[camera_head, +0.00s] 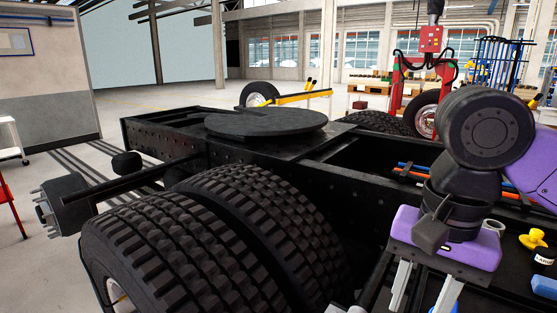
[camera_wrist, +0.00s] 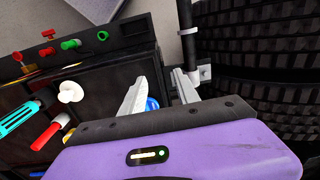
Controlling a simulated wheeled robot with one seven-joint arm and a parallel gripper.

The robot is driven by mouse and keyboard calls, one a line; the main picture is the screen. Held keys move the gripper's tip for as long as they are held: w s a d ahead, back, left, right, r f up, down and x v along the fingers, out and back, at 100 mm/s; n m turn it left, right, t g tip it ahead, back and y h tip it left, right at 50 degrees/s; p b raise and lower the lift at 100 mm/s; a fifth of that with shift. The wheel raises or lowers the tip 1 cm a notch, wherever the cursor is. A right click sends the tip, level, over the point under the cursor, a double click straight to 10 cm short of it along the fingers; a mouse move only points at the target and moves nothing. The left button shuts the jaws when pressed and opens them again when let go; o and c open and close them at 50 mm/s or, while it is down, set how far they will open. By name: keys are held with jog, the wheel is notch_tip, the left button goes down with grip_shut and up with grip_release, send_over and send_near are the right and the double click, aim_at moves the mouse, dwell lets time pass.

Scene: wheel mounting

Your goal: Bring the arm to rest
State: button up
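My gripper (camera_head: 418,298) hangs from my purple and black arm at the right of the head view, with its fingers pointing down. In the wrist view my gripper (camera_wrist: 162,82) shows two pale fingers standing apart, with nothing held between them. A blue object (camera_wrist: 152,104) shows partly behind the left finger; I cannot tell how far below it lies. The truck's dark frame (camera_head: 330,188) and its large twin tyres (camera_head: 190,250) are to the left of my gripper in the head view. Tyre tread (camera_wrist: 255,60) fills the right of the wrist view.
A bare hub (camera_head: 65,205) sticks out at the truck's left. A yellow-capped bottle (camera_head: 543,256) stands right of my gripper. The wrist view shows a black surface with a cyan-handled tool (camera_wrist: 20,117), a red-and-white item (camera_wrist: 48,132) and coloured knobs (camera_wrist: 70,44). Open floor lies at far left.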

jog(key=w+a+f+n+t+y, duration=0.1)
jog(key=w+a+t+y, duration=0.25)
jog(key=a+y, duration=0.55)
jog(key=w+a+f+n+t+y, duration=0.15)
jog(key=a+t+y, duration=0.3)
jog(key=a, duration=0.95)
jog(key=s+d+f+m+t+h, duration=0.35)
jog(key=s+d+f+h, duration=0.2)
jog(key=f, duration=0.35)
jog(key=s+d+f+m+t+h, duration=0.2)
jog(key=s+d+f+t+h, duration=0.2)
jog(key=s+d+f, duration=0.3)
jog(key=s+d+f+n+h, duration=0.1)
jog(key=s+d+n, duration=0.4)
jog(key=s, duration=0.5)
jog(key=s+d+f+n+h, duration=0.1)
jog(key=s+d+n+h, duration=0.2)
jog(key=s, duration=0.8)
jog(key=d+n+g, duration=0.1)
jog(key=d+n, duration=0.1)
jog(key=d, duration=0.2)
jog(key=shift+f, duration=0.25)
